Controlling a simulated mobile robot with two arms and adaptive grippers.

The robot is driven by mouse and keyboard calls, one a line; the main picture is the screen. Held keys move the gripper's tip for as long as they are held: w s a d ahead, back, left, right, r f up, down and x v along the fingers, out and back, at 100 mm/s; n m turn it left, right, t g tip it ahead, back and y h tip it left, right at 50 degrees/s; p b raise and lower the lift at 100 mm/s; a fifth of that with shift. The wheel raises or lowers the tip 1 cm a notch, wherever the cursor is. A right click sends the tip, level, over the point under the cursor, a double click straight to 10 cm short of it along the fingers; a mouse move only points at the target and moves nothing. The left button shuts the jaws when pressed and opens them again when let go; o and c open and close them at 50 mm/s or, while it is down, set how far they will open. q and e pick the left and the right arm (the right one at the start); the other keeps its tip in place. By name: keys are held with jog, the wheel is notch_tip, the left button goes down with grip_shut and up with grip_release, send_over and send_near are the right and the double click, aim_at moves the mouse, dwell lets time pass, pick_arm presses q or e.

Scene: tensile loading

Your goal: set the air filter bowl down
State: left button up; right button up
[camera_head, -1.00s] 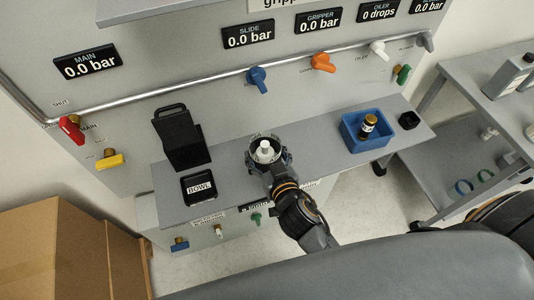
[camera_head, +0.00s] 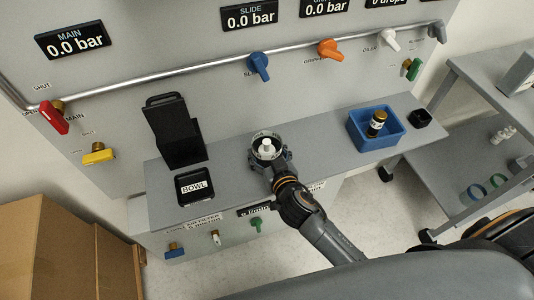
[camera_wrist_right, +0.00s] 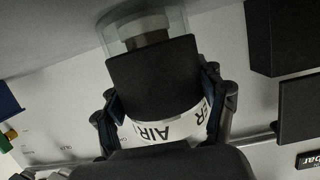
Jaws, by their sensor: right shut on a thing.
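The air filter bowl (camera_head: 267,148) is seen from above in the head view, a round cup with a white piece in its middle. In the right wrist view its clear lower part (camera_wrist_right: 172,22) and a white band reading "AIR" (camera_wrist_right: 155,131) show. My right gripper (camera_head: 268,160) is shut on the bowl, with fingers on both sides. The bowl is over the grey shelf (camera_head: 330,150); whether it touches the shelf I cannot tell. A black square pad marked "BOWL" (camera_head: 196,194) lies to its left. My left gripper is not in view.
A black stand (camera_head: 178,135) rises behind the pad. Valve handles and a pipe line the panel behind. Shelf between bowl and bin is clear.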

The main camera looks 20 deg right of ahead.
jog(key=shift+f, duration=0.1)
jog(key=o, duration=1.3)
jog(key=shift+r, duration=0.2)
jog(key=shift+b+v, duration=0.6)
jog(key=shift+v, duration=5.4)
jog(key=shift+a, duration=0.1)
